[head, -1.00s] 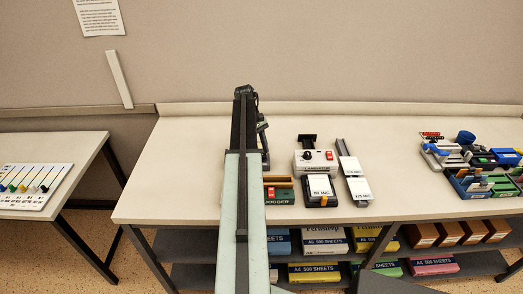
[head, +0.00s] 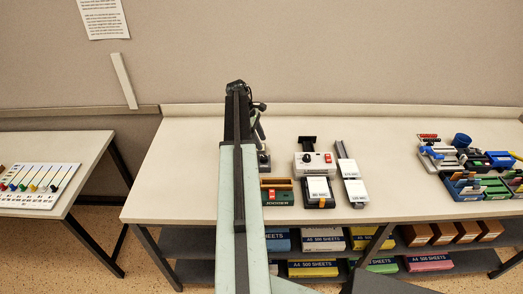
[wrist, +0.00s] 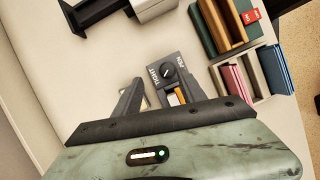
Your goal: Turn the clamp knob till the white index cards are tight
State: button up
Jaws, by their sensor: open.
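In the wrist view the clamp knob (wrist: 168,73) is a small dark round knob with a pale mark, on a grey plate with white lettering, one word reading TIGHT. My gripper (wrist: 152,92) is open, its dark fingers at the near side of the plate; the knob shows just past them, not between them. An orange-brown strip shows by the right finger, and a small pale patch by the left one. I cannot tell whether that patch is the white index cards. In the head view my arm hides most of the clamp; only part of its grey base (head: 264,161) shows.
A green box marked JOGGER (head: 278,192) stands at the front of the table. In the wrist view a tray with pink and blue pieces (wrist: 254,75) is right of the knob.

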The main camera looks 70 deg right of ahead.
aim_at(264, 157)
jog(key=shift+w+a+f+n+h+b, duration=0.1)
jog(key=shift+w+a+n+h+b, duration=0.15)
jog(key=shift+a, duration=0.25)
jog(key=shift+w+a+f+n+h+b, duration=0.15)
jog(key=shift+w+a, duration=0.15)
jog(key=shift+a, duration=0.15)
jog(key=b+x, duration=0.6)
jog(key=shift+s+f, duration=0.1)
jog(key=shift+f, duration=0.15)
jog(key=shift+s+f+b, duration=0.25)
jog(key=shift+f+b, duration=0.05)
jog(key=shift+r, duration=0.1)
